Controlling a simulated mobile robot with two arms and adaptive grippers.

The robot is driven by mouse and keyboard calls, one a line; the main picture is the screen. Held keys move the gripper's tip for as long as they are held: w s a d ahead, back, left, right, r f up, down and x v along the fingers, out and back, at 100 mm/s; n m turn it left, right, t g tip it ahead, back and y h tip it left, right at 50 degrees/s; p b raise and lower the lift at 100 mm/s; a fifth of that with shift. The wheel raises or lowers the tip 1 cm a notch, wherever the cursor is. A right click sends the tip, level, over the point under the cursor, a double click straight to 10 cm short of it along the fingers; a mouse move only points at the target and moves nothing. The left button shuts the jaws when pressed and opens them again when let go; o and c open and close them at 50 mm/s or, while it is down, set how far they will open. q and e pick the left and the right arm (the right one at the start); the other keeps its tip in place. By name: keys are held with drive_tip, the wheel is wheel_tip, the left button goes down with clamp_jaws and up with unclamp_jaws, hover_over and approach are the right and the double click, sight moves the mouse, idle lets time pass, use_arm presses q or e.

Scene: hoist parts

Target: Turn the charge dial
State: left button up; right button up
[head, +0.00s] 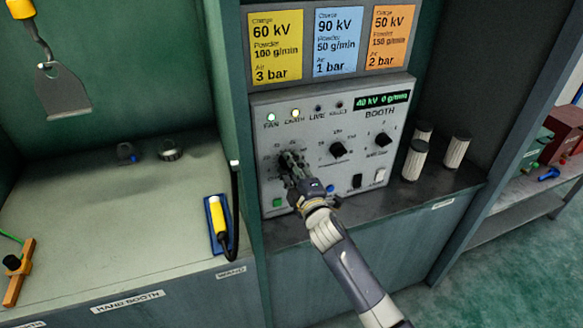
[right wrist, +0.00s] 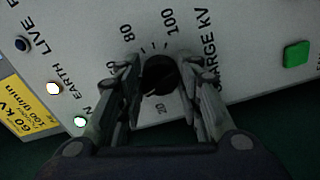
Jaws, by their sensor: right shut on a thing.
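The charge dial (right wrist: 158,76) is a round black knob on the grey booth panel (head: 262,122), with a printed scale and the words "CHARGE KV" beside it in the right wrist view. My right gripper (head: 290,163) is shut on the dial, with one finger on either side of it in the right wrist view (right wrist: 157,70). In the head view the gripper hides most of the dial. The panel display (head: 381,100) reads "40 kV 0 g/min". My left gripper is not in view.
Two more black dials, the middle one (head: 338,150) and the right one (head: 382,139), sit right of my gripper. A green button (head: 278,203) is below left. Yellow, blue and orange setting cards hang above. White cylinders (head: 457,150) stand right of the panel.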

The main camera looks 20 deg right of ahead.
drive_tip(key=shift+f+m+p, duration=0.15)
drive_tip(key=shift+m+p, duration=0.2)
drive_tip(key=shift+m, duration=3.35)
drive_tip(key=shift+a, duration=0.1)
drive_tip(key=o, duration=1.1)
drive_tip(key=shift+c, duration=0.2)
drive_tip(key=s, duration=1.2)
drive_tip(key=shift+d, duration=0.25)
drive_tip(key=shift+f, duration=0.1)
